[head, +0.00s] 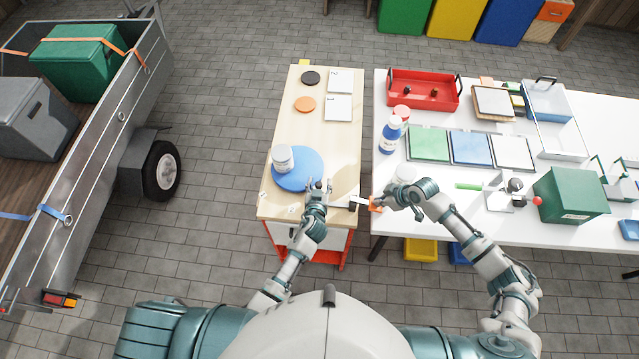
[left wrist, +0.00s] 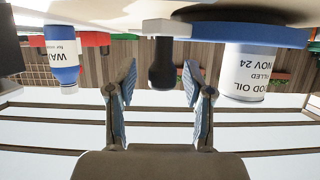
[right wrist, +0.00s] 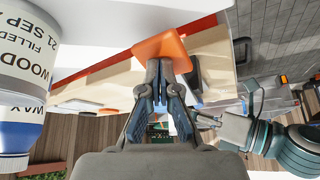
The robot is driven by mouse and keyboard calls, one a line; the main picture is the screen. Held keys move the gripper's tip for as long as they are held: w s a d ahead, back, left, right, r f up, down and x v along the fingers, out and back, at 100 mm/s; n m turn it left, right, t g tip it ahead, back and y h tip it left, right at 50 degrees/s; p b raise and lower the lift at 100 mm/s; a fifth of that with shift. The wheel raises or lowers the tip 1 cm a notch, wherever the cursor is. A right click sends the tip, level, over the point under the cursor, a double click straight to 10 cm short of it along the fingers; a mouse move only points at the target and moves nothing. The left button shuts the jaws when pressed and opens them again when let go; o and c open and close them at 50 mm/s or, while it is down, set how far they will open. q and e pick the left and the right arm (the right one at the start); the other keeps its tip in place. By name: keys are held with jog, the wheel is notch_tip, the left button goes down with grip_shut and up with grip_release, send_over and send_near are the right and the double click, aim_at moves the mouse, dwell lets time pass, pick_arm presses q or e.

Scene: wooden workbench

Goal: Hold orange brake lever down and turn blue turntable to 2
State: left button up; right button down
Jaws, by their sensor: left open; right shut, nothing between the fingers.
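The blue turntable (head: 285,184) lies on the wooden bench with a white wood-oil can (head: 282,158) on it. My left gripper (head: 319,184) is at the turntable's right edge. In the left wrist view its fingers (left wrist: 160,85) are open, with a dark upright knob (left wrist: 161,68) showing between them; I cannot tell whether they touch it. The turntable (left wrist: 245,30) shows behind, upside down. The orange brake lever (head: 375,204) sticks out from the bench's right side. My right gripper (right wrist: 160,75) is shut, its fingertips against or just over the lever's orange pad (right wrist: 163,44).
White cards (head: 338,108), a black disc (head: 311,78) and an orange disc (head: 305,104) lie farther back on the bench. Right of it, a white table holds a blue-labelled bottle (head: 390,137), a red tray (head: 423,90) and coloured mats. A trailer (head: 95,150) stands left.

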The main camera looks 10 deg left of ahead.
aim_at(305, 190)
pick_arm(q)
grip_shut()
jog(key=shift+s+a, duration=0.15)
jog(key=shift+a, duration=0.1)
jog(key=shift+s+a+m+h, duration=0.5)
jog(key=shift+a+m+h, duration=0.2)
jog(key=shift+m+h, duration=0.25)
jog(key=shift+s+a+m+g+h, duration=0.2)
jog(key=shift+s+a+m+h, duration=0.15)
jog(key=shift+a+m+h, duration=0.45)
jog(key=shift+s+a+m+g+h, duration=0.2)
jog(key=shift+s+a+m+h, duration=0.2)
jog(key=shift+m+h, duration=0.4)
pick_arm(e)
jog(key=shift+a, duration=0.1)
pick_arm(q)
jog(key=shift+s+a+r+m+g+h, duration=0.1)
jog(key=shift+s+a+m+g+h, duration=0.1)
jog(key=shift+a+m+g+h, duration=0.6)
jog(key=shift+s+a+r+m+g+h, duration=0.15)
jog(key=shift+a+m+g+h, duration=0.25)
jog(key=shift+a+m+h, duration=0.7)
jog(key=shift+a+f+g+h, duration=0.1)
jog(key=shift+a+g+h, duration=0.2)
jog(key=shift+a+h, duration=0.05)
jog(key=shift+a, duration=0.1)
